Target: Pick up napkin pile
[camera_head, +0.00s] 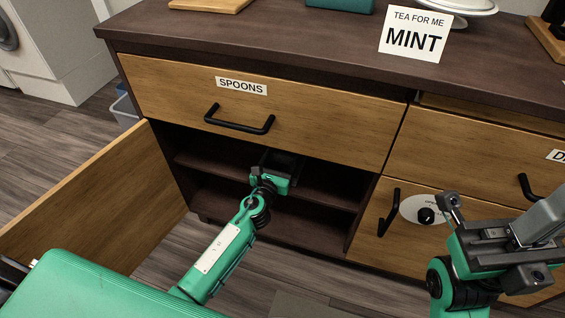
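My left gripper (277,160) reaches into the open lower compartment of the cabinet (185,148), below the drawer labelled SPOONS. Its dark fingers are hard to make out against the shadow, so I cannot tell whether they are open or hold anything. I cannot make out a napkin pile; the inside of the compartment is dark and partly hidden by my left arm. My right gripper (452,205) is at the lower right, in front of the right-hand cabinet front, and its finger state is unclear.
The cabinet door (105,205) stands swung open at the left. An inner shelf (320,189) crosses the compartment. The SPOONS drawer (300,115) is shut above it, with a black handle (240,121). A MINT sign (413,40) stands on the dark countertop (290,40).

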